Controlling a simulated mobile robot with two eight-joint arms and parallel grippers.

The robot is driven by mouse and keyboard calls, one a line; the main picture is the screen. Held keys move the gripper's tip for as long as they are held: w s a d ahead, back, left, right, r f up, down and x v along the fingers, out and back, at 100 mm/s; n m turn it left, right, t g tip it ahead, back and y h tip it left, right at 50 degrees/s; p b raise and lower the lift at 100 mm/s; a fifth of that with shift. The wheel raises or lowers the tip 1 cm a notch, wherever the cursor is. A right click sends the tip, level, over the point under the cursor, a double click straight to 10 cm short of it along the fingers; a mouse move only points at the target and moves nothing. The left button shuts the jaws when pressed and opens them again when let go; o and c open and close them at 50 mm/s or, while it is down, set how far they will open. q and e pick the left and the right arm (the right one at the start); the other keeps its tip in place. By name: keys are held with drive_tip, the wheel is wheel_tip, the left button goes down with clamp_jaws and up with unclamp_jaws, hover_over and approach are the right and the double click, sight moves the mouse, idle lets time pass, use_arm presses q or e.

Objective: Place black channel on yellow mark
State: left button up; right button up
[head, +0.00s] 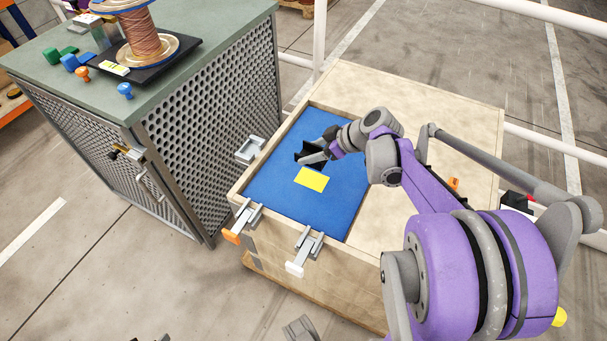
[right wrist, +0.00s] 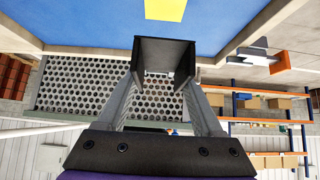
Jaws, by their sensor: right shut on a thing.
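The yellow mark (head: 312,179) is a flat rectangle on the blue surface set in the wooden box. It shows at the top of the right wrist view (right wrist: 165,9). My right gripper (head: 317,156) is shut on the black channel (head: 308,150), a short U-shaped piece. In the head view the channel is just behind the mark. I cannot tell whether it touches the blue surface.
The wooden box (head: 440,108) has clamps on its rim, one orange-tipped (head: 241,223) and one white-tipped (head: 305,251). A cabinet with perforated sides (head: 215,125) stands to the left, bearing a copper wire spool (head: 141,32). The blue surface (head: 275,186) around the mark is clear.

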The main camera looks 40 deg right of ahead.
wheel_tip(320, 180, down, 5)
drive_tip(key=shift+s+d+r+b, duration=0.1)
drive_tip(key=shift+b, duration=0.4)
drive_tip(key=shift+f+b, duration=0.45)
drive_tip(key=shift+f, duration=1.6)
drive_tip(key=shift+f, duration=0.15)
drive_tip(key=o, duration=1.4)
drive_tip(key=shift+c, duration=0.2)
drive_tip(key=shift+r, duration=0.3)
drive_tip(key=p+v, duration=0.2)
drive_tip(key=v, duration=0.9)
drive_tip(key=shift+s+d+r, duration=0.15)
drive_tip(key=shift+s+r, duration=0.1)
drive_tip(key=shift+s, duration=0.05)
